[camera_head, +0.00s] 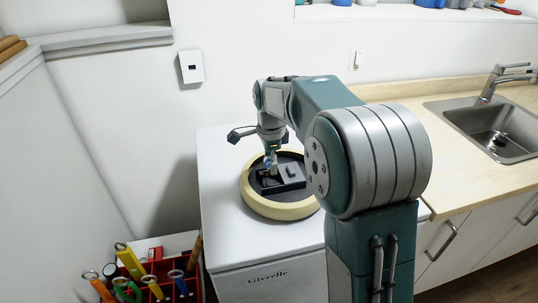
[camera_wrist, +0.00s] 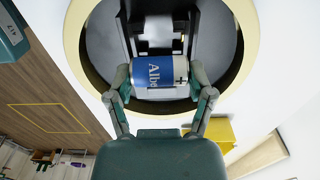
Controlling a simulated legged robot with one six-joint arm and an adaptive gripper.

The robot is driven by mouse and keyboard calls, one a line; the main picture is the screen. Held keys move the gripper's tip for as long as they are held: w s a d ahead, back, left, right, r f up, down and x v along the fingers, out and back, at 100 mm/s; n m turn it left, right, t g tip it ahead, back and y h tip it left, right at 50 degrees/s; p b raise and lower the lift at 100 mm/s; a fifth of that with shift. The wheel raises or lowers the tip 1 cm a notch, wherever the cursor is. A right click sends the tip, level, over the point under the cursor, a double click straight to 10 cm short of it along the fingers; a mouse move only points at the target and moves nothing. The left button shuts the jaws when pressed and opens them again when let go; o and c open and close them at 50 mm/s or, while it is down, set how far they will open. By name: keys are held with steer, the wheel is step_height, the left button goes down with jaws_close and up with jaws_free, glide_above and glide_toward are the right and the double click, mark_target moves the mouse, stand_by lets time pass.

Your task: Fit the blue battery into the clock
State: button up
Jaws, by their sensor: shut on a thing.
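The clock (camera_head: 250,199) lies face down on the white cabinet, with a cream rim and a dark back. Its rim also shows in the wrist view (camera_wrist: 77,60). A raised dark battery housing (camera_head: 291,178) sits in its middle. My gripper (camera_wrist: 160,82) is shut on the blue battery (camera_wrist: 154,74), one finger at each end. The battery is blue and white with lettering and a plus mark at its right end. It is held crosswise over the near end of the dark housing. I cannot tell whether it touches the housing. In the head view my gripper (camera_head: 270,165) is over the clock's back.
The white cabinet top (camera_head: 222,160) has free room around the clock. A red toolbox (camera_head: 185,290) with several tools stands at lower left. A wooden counter (camera_head: 440,140) with a sink (camera_head: 495,130) is at right. A wall shelf (camera_head: 410,12) holds small objects.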

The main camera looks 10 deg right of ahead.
mark_target(267, 194)
steer(key=shift+f, duration=0.6)
steer(key=shift+a+f, duration=0.1)
steer(key=shift+f, duration=0.1)
steer(key=shift+f, duration=1.2)
stand_by(1.0)
steer(key=o, duration=1.1)
